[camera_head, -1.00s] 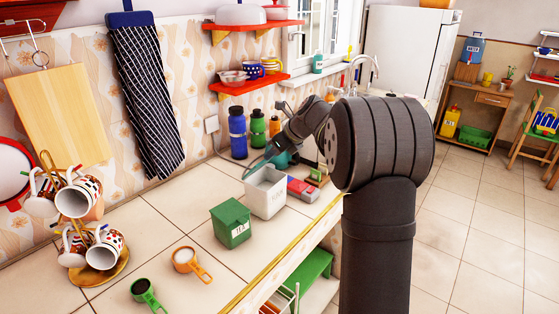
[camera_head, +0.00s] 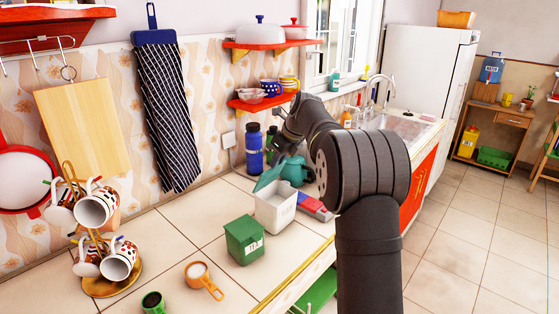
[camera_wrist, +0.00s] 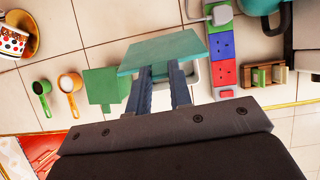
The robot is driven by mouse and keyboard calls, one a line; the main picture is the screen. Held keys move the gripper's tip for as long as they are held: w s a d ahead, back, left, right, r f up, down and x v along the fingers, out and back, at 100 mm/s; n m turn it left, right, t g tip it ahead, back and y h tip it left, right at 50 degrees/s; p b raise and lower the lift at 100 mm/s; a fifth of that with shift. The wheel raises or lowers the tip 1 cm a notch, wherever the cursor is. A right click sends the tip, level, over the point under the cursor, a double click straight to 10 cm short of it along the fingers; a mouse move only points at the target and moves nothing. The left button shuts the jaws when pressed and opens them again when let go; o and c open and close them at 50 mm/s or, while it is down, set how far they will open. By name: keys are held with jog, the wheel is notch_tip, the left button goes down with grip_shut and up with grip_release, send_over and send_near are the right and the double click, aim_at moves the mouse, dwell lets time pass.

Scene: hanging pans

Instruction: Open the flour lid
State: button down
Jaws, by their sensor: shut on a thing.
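The white canister (camera_head: 275,212) stands open on the tiled counter, its label too small to read. Its teal lid (camera_head: 268,178) is tilted at the canister's back left rim; I cannot tell whether it touches the rim. My gripper (camera_wrist: 160,78) is shut on the lid, which shows as a flat teal panel (camera_wrist: 163,51) across the fingertips in the wrist view. In that view the lid and fingers hide most of the canister. In the head view my wrist hides part of the fingers.
A closed green canister (camera_head: 244,240) stands in front of the white one. A power strip (camera_head: 314,206) and a teal teapot (camera_head: 293,170) are close on the right and behind. A blue bottle (camera_head: 254,148) stands behind. Orange (camera_head: 203,280) and green (camera_head: 153,302) measuring cups lie front left.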

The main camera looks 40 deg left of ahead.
jog(key=c, duration=1.3)
grip_release()
jog(key=v, duration=1.7)
jog(key=shift+d+r, duration=0.1)
jog(key=shift+r, duration=0.15)
jog(key=x, duration=1.7)
jog(key=shift+f, duration=0.25)
